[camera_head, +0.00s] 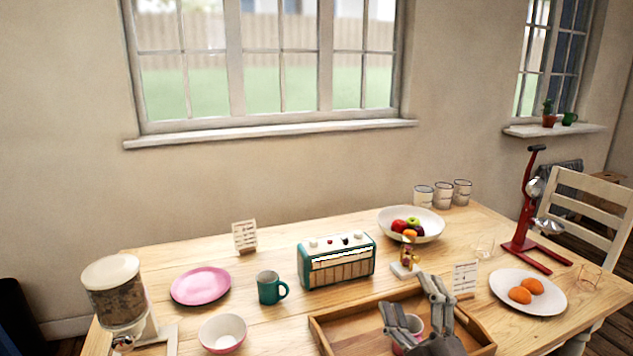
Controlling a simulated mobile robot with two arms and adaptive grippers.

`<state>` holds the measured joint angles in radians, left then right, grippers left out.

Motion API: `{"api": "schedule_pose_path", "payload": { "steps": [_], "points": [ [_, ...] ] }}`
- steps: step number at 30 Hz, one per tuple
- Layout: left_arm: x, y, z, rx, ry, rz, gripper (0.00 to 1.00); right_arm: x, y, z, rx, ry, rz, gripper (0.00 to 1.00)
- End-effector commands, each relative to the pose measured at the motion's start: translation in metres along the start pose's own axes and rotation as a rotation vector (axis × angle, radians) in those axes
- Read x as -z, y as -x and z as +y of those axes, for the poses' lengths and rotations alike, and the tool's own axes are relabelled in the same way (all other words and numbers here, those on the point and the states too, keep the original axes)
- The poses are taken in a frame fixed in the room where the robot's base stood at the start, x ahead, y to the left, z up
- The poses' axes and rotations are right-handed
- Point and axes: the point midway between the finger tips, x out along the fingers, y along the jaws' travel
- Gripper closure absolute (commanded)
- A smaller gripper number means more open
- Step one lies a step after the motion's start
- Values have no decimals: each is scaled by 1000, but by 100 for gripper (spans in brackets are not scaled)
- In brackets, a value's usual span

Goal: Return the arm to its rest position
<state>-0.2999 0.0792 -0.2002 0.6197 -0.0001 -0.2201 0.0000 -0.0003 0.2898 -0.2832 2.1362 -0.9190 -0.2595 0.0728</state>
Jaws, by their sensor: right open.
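My right gripper (421,310) comes in from the bottom edge with its grey fingers apart. It is over the wooden tray (335,326) at the front of the table. A pink cup (413,325) is in the tray, partly hidden behind the fingers. I cannot tell whether the fingers touch it. My left gripper is not in view.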

Motion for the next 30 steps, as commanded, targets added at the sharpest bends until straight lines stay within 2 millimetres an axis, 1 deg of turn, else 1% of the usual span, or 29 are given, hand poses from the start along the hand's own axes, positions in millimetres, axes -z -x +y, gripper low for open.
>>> {"api": "schedule_pose_path", "payload": {
  "steps": [1,2,3,5,6,8,9,10,11,12,14,15,16,19,24,25,26,30],
  "points": [
    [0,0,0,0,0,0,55,-23,15,-7,21,-79,-115,24],
    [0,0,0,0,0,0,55,-37,25,-12,37,-126,-186,24],
    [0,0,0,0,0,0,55,-54,39,-20,60,-185,-282,24],
    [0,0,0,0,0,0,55,-79,65,-35,105,-271,-426,24],
    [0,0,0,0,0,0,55,-93,84,-47,141,-326,-521,24],
    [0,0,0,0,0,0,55,-110,116,-65,202,-404,-662,24],
    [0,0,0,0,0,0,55,-118,140,-78,248,-453,-755,24],
    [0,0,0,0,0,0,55,-123,158,-88,283,-488,-820,24],
    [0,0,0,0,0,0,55,-126,175,-96,319,-519,-882,24],
    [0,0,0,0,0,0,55,-128,198,-107,368,-556,-959,24],
    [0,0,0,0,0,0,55,-127,230,-121,439,-604,-1061,24],
    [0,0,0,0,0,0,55,-124,249,-129,484,-632,-1120,24],
    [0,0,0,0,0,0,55,-122,264,-134,518,-651,-1163,24],
    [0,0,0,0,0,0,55,-111,307,-147,626,-704,-1285,24],
    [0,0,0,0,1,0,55,-84,371,-158,805,-772,-1455,24],
    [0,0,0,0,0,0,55,-79,382,-158,838,-782,-1483,24],
    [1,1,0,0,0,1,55,-85,379,-166,834,-777,-1479,24],
    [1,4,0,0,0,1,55,-104,381,-196,839,-770,-1488,24]
  ]
}}
